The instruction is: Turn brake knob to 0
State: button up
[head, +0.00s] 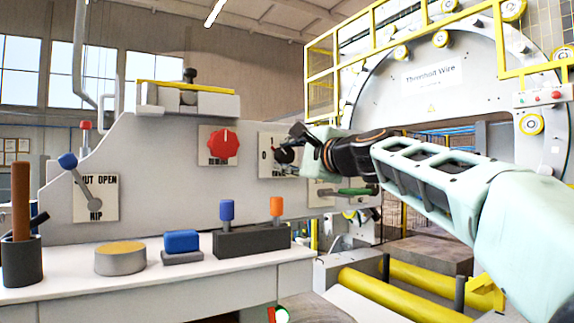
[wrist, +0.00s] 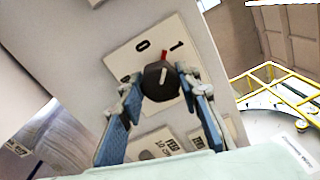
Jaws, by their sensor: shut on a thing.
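A black round knob (wrist: 156,84) with a white line and a red pointer sits on a white plate marked 0 and 1 (wrist: 133,60). In the wrist view, the red pointer lies between the two marks, nearer the 1. The blue-padded fingers of my gripper (wrist: 163,92) are on either side of the knob and shut on it. In the head view, my gripper (head: 293,148) reaches in from the right and covers much of the knob. The plate (head: 266,166) shows its 0 at the left there. No brake label is readable.
A red knob (head: 223,144) is on the panel left of the plate. A green handle (head: 357,191) is below my wrist. A lever with a blue ball (head: 68,160) is at the far left.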

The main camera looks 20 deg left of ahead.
jog(key=n+b, duration=0.2)
jog(key=n, duration=0.2)
jog(key=shift+n, duration=0.4)
jog(key=shift+r+n+b, duration=0.1)
jog(key=shift+n+b, duration=0.65)
jog(key=shift+n, duration=1.15)
jog(key=o, duration=1.2)
jog(key=shift+c, duration=0.2)
jog(key=shift+d, duration=0.1)
jog(key=v, duration=1.2)
jog(key=shift+w, duration=0.15)
